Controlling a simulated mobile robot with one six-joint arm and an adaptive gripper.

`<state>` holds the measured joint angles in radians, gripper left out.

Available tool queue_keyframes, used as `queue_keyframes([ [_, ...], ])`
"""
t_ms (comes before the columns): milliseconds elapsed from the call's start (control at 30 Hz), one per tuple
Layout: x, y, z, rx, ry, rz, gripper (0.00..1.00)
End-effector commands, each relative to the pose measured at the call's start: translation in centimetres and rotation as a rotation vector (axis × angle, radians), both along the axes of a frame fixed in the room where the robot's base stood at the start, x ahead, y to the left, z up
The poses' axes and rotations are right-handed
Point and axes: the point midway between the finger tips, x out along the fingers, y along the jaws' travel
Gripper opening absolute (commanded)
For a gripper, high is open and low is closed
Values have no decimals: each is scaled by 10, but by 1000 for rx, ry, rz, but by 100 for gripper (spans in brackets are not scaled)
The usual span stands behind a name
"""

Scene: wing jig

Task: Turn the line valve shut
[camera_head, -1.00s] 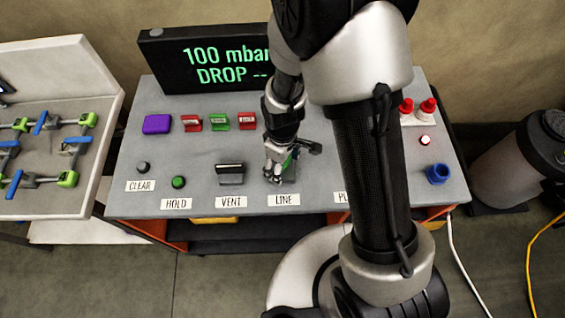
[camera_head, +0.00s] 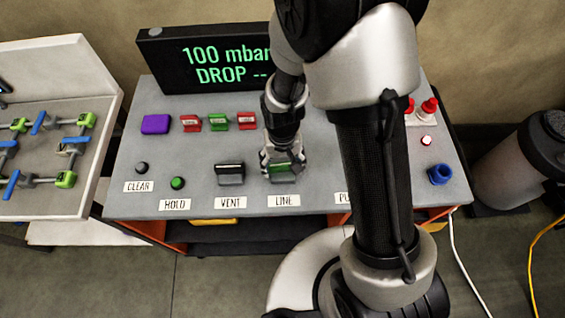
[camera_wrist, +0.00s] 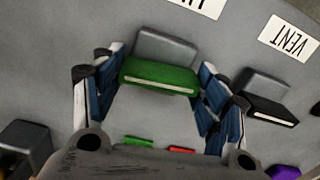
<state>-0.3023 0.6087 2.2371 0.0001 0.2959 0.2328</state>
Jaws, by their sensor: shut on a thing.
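The line valve is a block with a green handle (camera_head: 284,170) behind the LINE label (camera_head: 283,201). In the wrist view its green handle (camera_wrist: 158,76) lies crosswise, with a pale stripe along its edge and a grey block behind. My gripper (camera_wrist: 163,80) is shut on the green handle, with a blue-padded finger at each end. In the head view my gripper (camera_head: 282,160) points down at the valve. The vent valve (camera_head: 230,174), with a black handle, stands just left; the two handles look about parallel.
A display (camera_head: 215,60) at the back reads 100 mbar, DROP --. A purple block (camera_head: 156,124), red and green tags (camera_head: 218,121), and black and green buttons (camera_head: 178,183) are on the panel. A blue ring (camera_head: 440,174) is at right. My arm hides part of the panel.

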Motion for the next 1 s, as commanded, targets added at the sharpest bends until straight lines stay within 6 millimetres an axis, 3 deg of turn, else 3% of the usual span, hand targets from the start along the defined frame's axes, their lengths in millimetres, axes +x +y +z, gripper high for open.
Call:
queue_keyframes([
  [300,0,0,0,0,0,-103,43],
  [800,0,0,0,0,0,-123,43],
  [833,0,0,0,0,0,-123,68],
  [1000,0,0,0,0,0,-121,79],
])
